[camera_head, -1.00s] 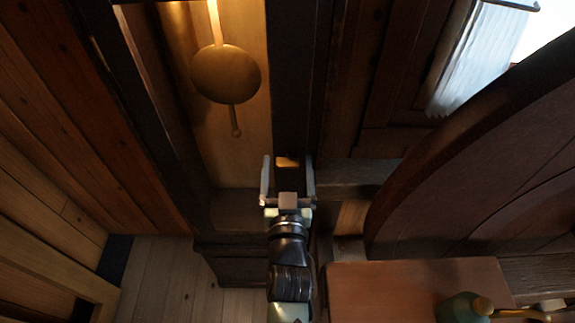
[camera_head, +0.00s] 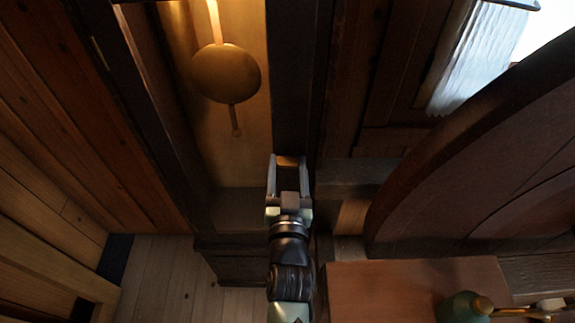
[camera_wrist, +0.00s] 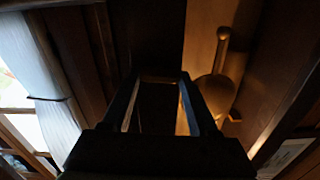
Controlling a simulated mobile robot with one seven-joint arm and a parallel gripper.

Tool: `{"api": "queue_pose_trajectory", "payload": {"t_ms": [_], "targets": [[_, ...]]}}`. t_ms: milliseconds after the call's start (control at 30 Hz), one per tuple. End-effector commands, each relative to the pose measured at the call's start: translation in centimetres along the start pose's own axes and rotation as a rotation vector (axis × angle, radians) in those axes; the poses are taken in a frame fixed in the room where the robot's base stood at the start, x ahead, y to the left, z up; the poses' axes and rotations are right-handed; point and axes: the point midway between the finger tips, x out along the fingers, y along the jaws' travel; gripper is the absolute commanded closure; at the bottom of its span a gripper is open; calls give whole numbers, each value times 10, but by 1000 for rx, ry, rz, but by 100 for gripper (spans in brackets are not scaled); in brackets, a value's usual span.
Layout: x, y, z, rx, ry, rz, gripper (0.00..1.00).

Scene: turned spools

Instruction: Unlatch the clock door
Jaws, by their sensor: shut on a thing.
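The clock's tall dark case holds a brass pendulum (camera_head: 225,73), lit warmly from above; it also shows in the wrist view (camera_wrist: 218,92). A dark upright stile (camera_head: 292,75) of the clock front runs to the right of the pendulum. A small brass latch (camera_head: 290,161) sits low on this stile. My gripper (camera_head: 289,167) is shut on the latch, one finger on each side of it. In the wrist view my gripper's fingers (camera_wrist: 160,80) reach toward the dark stile. The latch is mostly hidden there, and I cannot tell how it is turned.
A curved dark wooden back (camera_head: 480,150) rises at the right. A brown tabletop (camera_head: 400,285) with a green bottle-like object (camera_head: 462,308) is close at the lower right. A white curtain (camera_head: 470,60) hangs at the upper right. Plank floor (camera_head: 170,270) is bare at the lower left.

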Motion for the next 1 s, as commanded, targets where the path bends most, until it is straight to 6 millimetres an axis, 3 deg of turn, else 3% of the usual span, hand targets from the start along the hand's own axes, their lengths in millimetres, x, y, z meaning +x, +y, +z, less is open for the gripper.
{"api": "queue_pose_trajectory", "payload": {"t_ms": [1000], "targets": [[0,3,2,931,-2,0,96]]}}
